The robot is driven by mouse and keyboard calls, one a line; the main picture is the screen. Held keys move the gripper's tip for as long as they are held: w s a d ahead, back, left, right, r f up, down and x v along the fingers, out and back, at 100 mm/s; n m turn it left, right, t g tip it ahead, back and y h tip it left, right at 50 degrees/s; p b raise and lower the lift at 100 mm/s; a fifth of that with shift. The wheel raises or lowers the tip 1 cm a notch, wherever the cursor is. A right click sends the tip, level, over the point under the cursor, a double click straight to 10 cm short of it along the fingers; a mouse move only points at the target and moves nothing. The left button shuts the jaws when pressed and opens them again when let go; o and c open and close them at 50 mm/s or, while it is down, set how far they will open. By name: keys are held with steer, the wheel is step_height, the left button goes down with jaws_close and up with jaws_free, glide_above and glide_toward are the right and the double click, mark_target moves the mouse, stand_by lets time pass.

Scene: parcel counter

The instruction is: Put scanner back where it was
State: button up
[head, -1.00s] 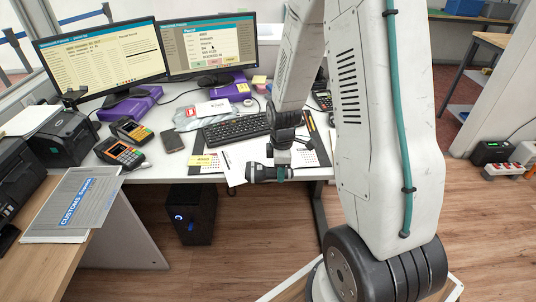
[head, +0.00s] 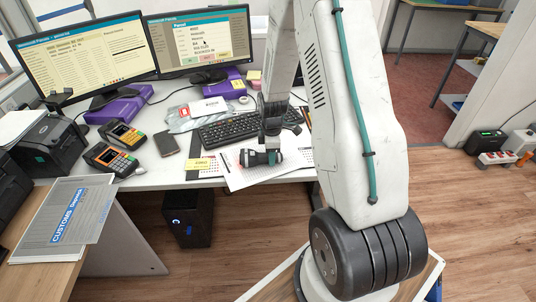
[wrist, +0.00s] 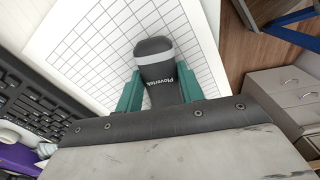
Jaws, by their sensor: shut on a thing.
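The scanner (head: 258,157) is dark with a light grey band near its end. It shows in the wrist view (wrist: 155,60) between the two green fingers. My gripper (wrist: 157,88) is shut on it. The scanner is over a white gridded paper (head: 250,176) near the front edge of the desk. I cannot tell whether it touches the paper. Part of the scanner is hidden by the gripper.
A black keyboard (head: 232,130) lies behind the paper. A phone (head: 167,144) and two card terminals (head: 111,158) are to the left. Two monitors (head: 80,60) stand at the back. The desk edge and floor (head: 250,240) are in front.

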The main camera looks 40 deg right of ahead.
steer(key=shift+d, duration=0.2)
steer(key=shift+f, duration=0.15)
steer(key=o, duration=1.1)
steer(key=shift+a, duration=0.1)
